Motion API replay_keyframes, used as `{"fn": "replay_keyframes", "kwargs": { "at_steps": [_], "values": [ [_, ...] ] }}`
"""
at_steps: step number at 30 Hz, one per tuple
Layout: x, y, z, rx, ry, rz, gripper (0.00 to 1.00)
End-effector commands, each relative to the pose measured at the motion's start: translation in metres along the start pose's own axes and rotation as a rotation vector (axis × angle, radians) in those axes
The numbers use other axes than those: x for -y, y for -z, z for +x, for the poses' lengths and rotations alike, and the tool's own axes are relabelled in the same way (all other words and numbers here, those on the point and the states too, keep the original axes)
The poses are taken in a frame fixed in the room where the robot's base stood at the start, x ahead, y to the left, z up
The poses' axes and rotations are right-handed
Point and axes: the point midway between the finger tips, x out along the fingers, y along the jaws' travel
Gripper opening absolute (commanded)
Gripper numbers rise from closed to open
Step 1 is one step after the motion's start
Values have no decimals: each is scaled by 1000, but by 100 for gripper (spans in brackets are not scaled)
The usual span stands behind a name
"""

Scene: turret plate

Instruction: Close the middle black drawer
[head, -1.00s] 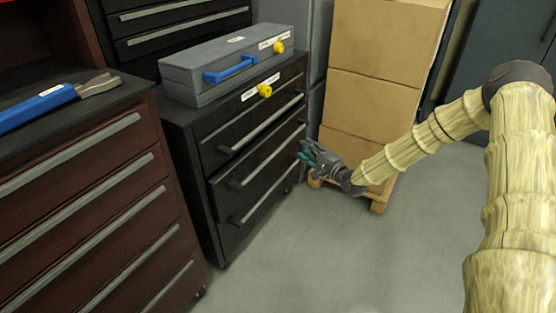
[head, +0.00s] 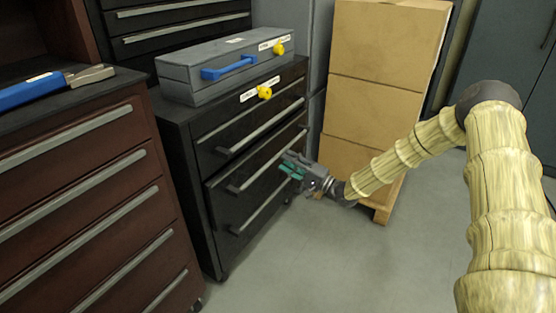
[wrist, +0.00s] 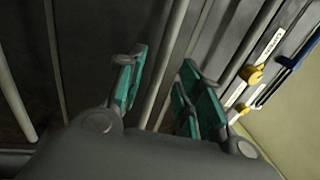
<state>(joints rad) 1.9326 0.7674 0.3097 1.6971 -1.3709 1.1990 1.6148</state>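The black drawer cabinet (head: 182,150) stands left of centre in the head view, with three drawers and long grey bar handles. The middle black drawer (head: 222,196) sticks out slightly beyond the front around it. My gripper (head: 288,165) is in front of the right part of this drawer, near its handle (head: 252,172). In the wrist view the teal fingers of my gripper (wrist: 162,88) are apart. A grey handle bar (wrist: 172,55) shows between them. I cannot tell whether the fingers touch the bar or drawer front.
A grey toolbox (head: 190,78) with a blue handle lies on the cabinet. A yellow knob (head: 264,93) sits at its top edge. A dark red drawer cabinet (head: 75,165) stands left. Stacked cardboard boxes (head: 385,50) on a pallet stand behind my arm. The floor in front is clear.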

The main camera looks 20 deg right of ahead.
Motion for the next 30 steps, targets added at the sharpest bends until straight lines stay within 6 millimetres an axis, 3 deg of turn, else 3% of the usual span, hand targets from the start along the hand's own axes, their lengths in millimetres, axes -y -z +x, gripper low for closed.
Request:
{"fn": "replay_keyframes", "kwargs": {
  "at_steps": [9,22,23,28,30],
  "values": [
    [-2,0,40,0,-1,-1,35],
    [0,0,48,-1,-1,1,35],
    [0,0,48,-1,-1,1,34],
    [0,0,48,-1,-1,1,3],
    [0,0,48,-1,-1,1,0]
  ]
}}
